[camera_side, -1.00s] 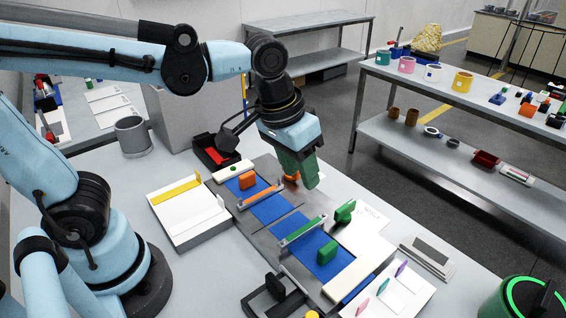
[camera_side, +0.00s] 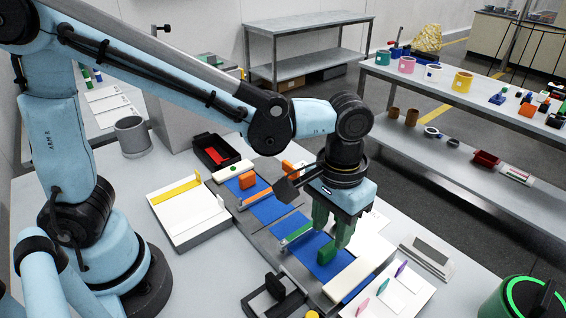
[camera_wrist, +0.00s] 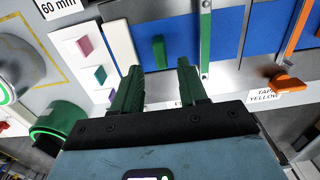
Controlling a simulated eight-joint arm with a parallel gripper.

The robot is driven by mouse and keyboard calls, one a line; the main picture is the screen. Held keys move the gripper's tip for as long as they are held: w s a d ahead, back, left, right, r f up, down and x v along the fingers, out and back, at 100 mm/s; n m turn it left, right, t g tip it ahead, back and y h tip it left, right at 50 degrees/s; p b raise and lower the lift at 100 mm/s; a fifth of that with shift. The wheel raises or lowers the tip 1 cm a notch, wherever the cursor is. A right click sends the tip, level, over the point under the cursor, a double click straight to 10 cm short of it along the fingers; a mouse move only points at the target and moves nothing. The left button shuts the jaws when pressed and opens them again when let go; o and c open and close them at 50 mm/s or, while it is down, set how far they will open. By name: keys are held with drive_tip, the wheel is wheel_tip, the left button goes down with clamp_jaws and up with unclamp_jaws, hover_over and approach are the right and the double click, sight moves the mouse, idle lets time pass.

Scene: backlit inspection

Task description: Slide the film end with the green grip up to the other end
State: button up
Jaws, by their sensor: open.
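The blue film lies in two lengths along a grey track. The near film end (camera_side: 322,272) carries an upright green grip (camera_side: 326,254), also in the wrist view (camera_wrist: 158,51). The other film end (camera_side: 265,209) carries an orange grip (camera_side: 247,180). A narrow break shows between the ends in the wrist view (camera_wrist: 244,45), between the green bar (camera_wrist: 205,40) and the orange bar (camera_wrist: 297,30). My gripper (camera_side: 331,238) is open and empty above the near film. In the wrist view, its fingertips (camera_wrist: 160,70) appear either side of the green grip, not visibly touching it.
A white block (camera_wrist: 119,45) crosses the near film beside the green grip. An orange knob (camera_side: 290,168) stands by the orange bar. A white tray with small coloured tabs (camera_side: 405,290) lies near. A white tray with a yellow strip (camera_side: 188,222) lies left.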

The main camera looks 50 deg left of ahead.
sight(329, 247)
drive_tip(key=shift+f, duration=2.95)
